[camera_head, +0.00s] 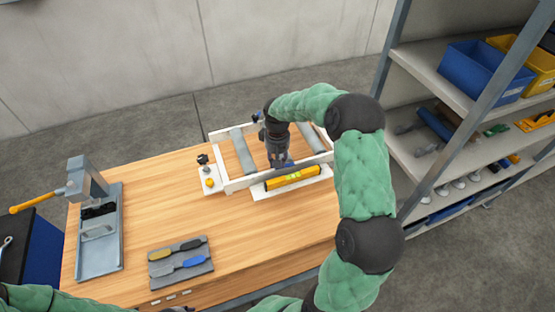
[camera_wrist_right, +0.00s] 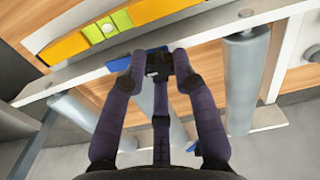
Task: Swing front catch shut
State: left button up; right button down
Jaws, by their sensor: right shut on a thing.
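A white frame (camera_head: 228,187) with grey rollers (camera_head: 242,152) lies on the wooden table. The front catch is a small blue and black piece (camera_wrist_right: 158,66) at the front rail (camera_wrist_right: 85,77), partly hidden by my fingers. Its blue part (camera_wrist_right: 150,53) shows against the rail. My right gripper (camera_head: 281,160) reaches down over the front rail; in the wrist view its two fingertips (camera_wrist_right: 158,64) are closed on the black part of the catch. I cannot tell the catch's exact angle. Of my left arm only a green sleeve shows at the lower left; its gripper is out of view.
A yellow level (camera_head: 292,178) lies just in front of the front rail. Shelving (camera_head: 430,175) stands at right.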

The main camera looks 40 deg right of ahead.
jog(key=shift+w+d+r, duration=0.15)
jog(key=shift+w+r, duration=0.1)
jog(key=c, duration=1)
grip_release()
jog(key=shift+f, duration=0.15)
jog(key=shift+s, duration=0.1)
notch_tip(320, 180, up, 12)
